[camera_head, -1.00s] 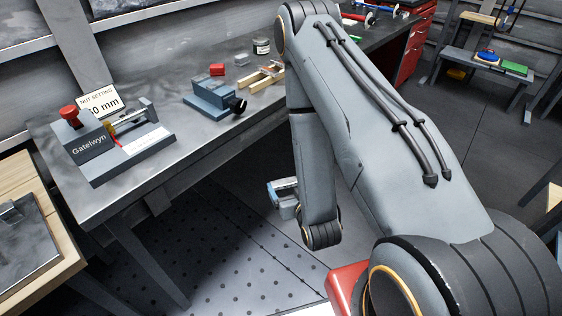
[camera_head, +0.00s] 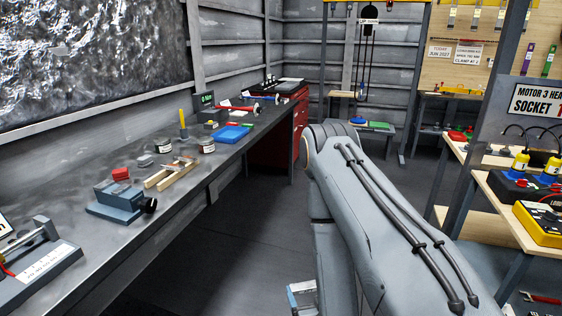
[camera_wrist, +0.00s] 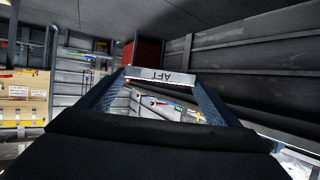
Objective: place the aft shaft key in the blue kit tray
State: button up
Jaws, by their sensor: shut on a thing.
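The aft shaft key (camera_wrist: 160,76) is a small pale bar lettered AFT in the wrist view. My gripper (camera_wrist: 161,79) is shut on it, with one finger at each end of the bar. In the head view part of my gripper (camera_head: 302,293) shows low at the bottom, beside my arm and below bench height; the key is not clear there. A blue tray (camera_head: 232,134), which looks like the kit tray, lies on the long grey bench, up and left of my gripper and apart from it. I cannot make out anything in it.
The grey bench (camera_head: 140,240) runs along the left wall. It carries a blue vise (camera_head: 118,202), a wooden rack (camera_head: 172,174) and small jars (camera_head: 207,146). A red cabinet (camera_head: 297,112) stands at its far end. Shelves with a yellow box (camera_head: 540,222) stand right. Floor between is clear.

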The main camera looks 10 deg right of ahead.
aim_at(226, 136)
jog(key=z, duration=1.15)
jog(key=i, duration=1.75)
jog(key=u, duration=0.4)
jog(key=i, duration=0.85)
jog(key=u, duration=1.35)
jog(key=i, duration=0.45)
jog(key=u, duration=0.3)
